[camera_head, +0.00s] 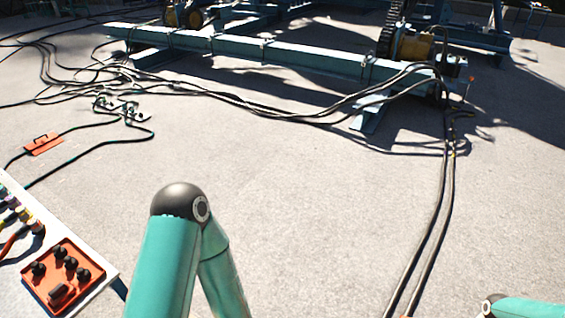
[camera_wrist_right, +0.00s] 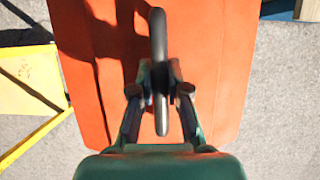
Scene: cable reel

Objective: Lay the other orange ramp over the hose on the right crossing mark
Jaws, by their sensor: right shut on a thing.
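In the right wrist view, an orange ramp (camera_wrist_right: 85,60) with a black upright handle (camera_wrist_right: 158,60) fills the middle. My right gripper (camera_wrist_right: 160,88) is shut on this handle. I cannot tell how high the ramp is above the floor. In the head view, another orange ramp (camera_head: 43,143) lies across a hose at the far left. Two dark hoses (camera_head: 440,215) run side by side down the right of the floor. No crossing mark is clear there; a small reddish patch shows at the bottom edge beside them. Neither gripper shows in the head view.
A white table (camera_head: 105,265) with an orange tray (camera_head: 63,275) of black knobs stands at lower left. A long teal beam (camera_head: 290,55) and machinery lie at the back, with tangled cables. The middle floor is clear. A yellow frame (camera_wrist_right: 30,80) is left of the held ramp.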

